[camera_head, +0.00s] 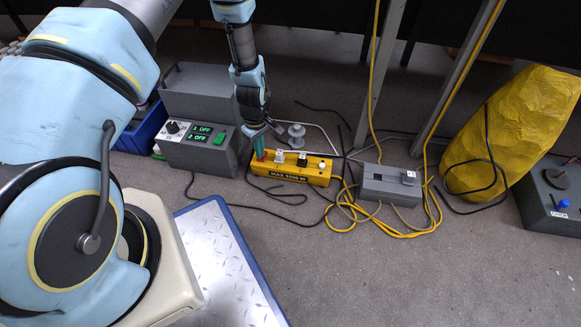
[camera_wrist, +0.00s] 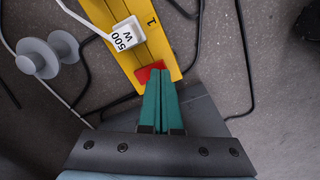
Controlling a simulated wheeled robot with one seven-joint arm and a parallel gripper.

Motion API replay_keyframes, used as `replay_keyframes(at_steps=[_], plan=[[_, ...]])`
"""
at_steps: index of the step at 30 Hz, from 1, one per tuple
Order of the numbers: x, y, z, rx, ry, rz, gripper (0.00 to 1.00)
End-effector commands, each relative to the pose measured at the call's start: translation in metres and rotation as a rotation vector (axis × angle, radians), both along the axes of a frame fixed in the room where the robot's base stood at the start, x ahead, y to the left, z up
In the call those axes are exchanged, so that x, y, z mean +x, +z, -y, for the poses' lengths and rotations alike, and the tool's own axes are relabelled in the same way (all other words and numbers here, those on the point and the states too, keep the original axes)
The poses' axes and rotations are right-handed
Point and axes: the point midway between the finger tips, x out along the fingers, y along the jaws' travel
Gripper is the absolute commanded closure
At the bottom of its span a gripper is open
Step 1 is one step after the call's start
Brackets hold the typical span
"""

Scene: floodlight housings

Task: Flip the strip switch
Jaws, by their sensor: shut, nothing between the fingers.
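The yellow power strip (camera_head: 289,173), marked "MAX 3200 W", lies on the floor with plugs in its sockets. It also shows in the wrist view (camera_wrist: 155,47), with a white plug marked "500 W" (camera_wrist: 124,36) by the number 1. The red strip switch (camera_wrist: 149,72) is at the strip's near end in the wrist view, and at its left end in the head view. My gripper (camera_head: 259,158) is shut and empty, pointing down over this end. In the wrist view its green fingertips (camera_wrist: 161,74) overlap the switch's edge; whether they touch it I cannot tell.
A grey control box (camera_head: 195,150) with two green "OFF" displays stands left of the strip. A grey spool (camera_head: 296,133) lies behind it. A grey box (camera_head: 390,184) with yellow cables is to the right, near metal legs and a yellow sack (camera_head: 520,125). Loose cables cross the floor.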

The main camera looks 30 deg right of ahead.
Motion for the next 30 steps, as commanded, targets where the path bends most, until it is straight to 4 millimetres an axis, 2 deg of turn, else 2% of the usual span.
replay_keyframes(at_steps=[21, 30], plan=[[0.0, -0.011, 0.0, 0.0, 0.0, 0.001, 1.0], [0.0, 0.003, 0.0, 0.0, 0.001, 0.001, 1.0]])
